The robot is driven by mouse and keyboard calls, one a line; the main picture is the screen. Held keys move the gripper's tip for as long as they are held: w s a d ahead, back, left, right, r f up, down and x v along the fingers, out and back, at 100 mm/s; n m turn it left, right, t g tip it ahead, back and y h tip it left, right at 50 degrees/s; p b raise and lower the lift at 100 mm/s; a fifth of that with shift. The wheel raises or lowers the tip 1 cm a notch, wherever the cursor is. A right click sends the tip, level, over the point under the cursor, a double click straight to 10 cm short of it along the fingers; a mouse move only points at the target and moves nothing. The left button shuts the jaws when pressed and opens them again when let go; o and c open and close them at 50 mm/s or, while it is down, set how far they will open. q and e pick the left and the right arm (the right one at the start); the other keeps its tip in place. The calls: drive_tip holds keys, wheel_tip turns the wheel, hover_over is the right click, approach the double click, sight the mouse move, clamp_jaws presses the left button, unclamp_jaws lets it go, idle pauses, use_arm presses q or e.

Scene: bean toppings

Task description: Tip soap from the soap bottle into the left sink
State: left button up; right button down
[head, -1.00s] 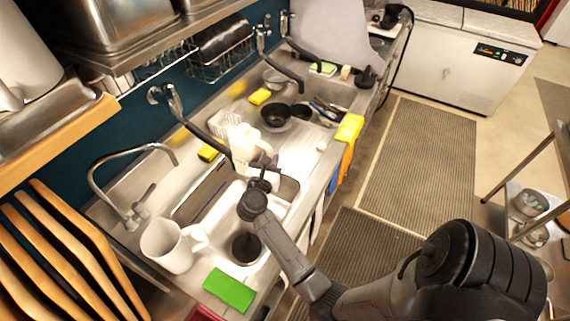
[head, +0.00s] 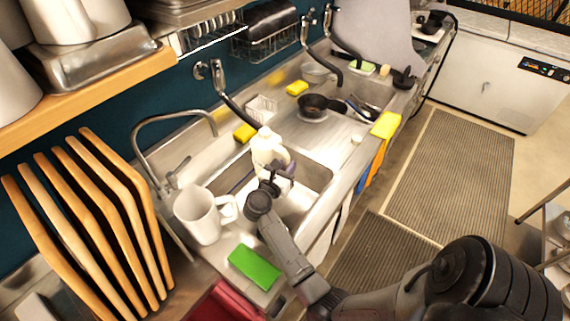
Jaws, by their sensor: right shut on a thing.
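The soap bottle (head: 267,150) is white with a pump-like top and shows in the middle of the head view, roughly upright. My right gripper (head: 272,180) is shut on it, its dark fingers at the lower part of the bottle. The bottle is over the near sink basin (head: 305,174), at the left end of the counter, and hides part of it. My right arm covers part of the basin's front. My left gripper is not in view.
A white pitcher (head: 200,214) stands left of the basin, close to the bottle. A green sponge (head: 254,267) lies at the counter's front edge. A curved faucet (head: 176,121) rises behind. Wooden boards (head: 92,215) stand at the left. A pan (head: 313,105) sits farther along the counter.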

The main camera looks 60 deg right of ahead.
use_arm(q)
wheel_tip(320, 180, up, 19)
drive_tip(key=p, duration=1.8)
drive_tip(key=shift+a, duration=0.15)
use_arm(e)
drive_tip(key=s+n, duration=0.1)
drive_tip(key=n, duration=0.3)
drive_tip(key=s+n+g+y, duration=0.1)
drive_tip(key=n, duration=0.3)
drive_tip(key=s+r+n+g+y, duration=0.1)
drive_tip(key=n, duration=0.3)
drive_tip(key=shift+s+a, duration=0.25)
use_arm(q)
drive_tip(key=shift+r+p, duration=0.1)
drive_tip(key=shift+p, duration=0.2)
use_arm(e)
drive_tip(key=shift+f, duration=0.1)
